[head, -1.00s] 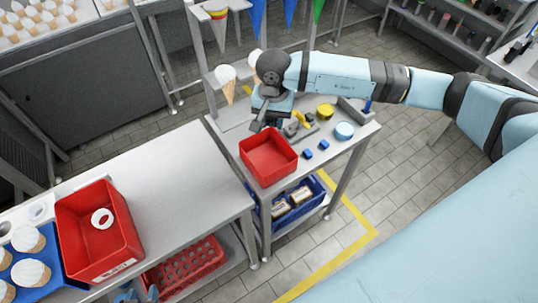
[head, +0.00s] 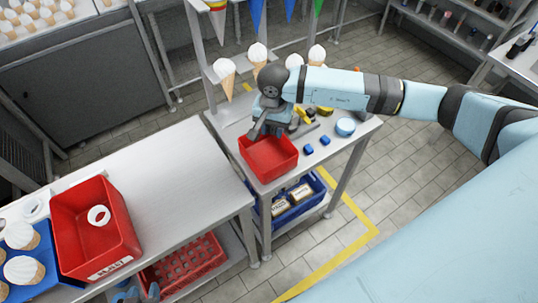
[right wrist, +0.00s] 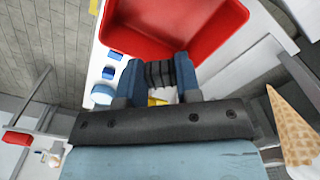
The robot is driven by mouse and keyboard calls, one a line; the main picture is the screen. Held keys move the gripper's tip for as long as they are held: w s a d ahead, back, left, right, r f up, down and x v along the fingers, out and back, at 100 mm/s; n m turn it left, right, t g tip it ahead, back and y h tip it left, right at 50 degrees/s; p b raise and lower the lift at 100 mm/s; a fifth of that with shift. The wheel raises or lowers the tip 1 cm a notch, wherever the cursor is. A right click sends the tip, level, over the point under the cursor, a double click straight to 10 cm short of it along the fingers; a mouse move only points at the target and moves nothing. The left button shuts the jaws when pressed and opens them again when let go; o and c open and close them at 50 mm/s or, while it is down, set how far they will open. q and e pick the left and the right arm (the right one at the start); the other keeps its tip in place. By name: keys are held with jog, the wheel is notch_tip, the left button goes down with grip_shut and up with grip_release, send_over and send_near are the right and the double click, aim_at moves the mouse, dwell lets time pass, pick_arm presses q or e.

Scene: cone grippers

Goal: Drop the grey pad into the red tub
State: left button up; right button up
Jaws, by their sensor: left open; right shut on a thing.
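The red tub (head: 270,163) stands on the small steel table and looks empty inside. It also fills the top of the right wrist view (right wrist: 205,50). My right gripper (head: 263,133) is at the tub's back edge, tilted downward. It is shut on the grey pad (right wrist: 160,73), a dark ribbed piece between the blue-grey fingers in the right wrist view. In the head view the pad is hard to make out. My left gripper (head: 139,294) shows only partly at the bottom edge, open and empty, low beside the red crate.
Small blue blocks (head: 309,149), a light-blue round tub (head: 345,127) and yellow items lie right of the tub. Ice-cream cones (head: 225,76) stand behind. A second red bin (head: 80,248) with a white ring is on the left table, whose middle is clear.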

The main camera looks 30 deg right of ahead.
jog(key=o, duration=1)
jog(key=shift+r, duration=0.15)
notch_tip(320, 180, up, 14)
jog(key=b, duration=0.3)
jog(key=shift+f, duration=0.2)
jog(key=shift+a+f, duration=0.1)
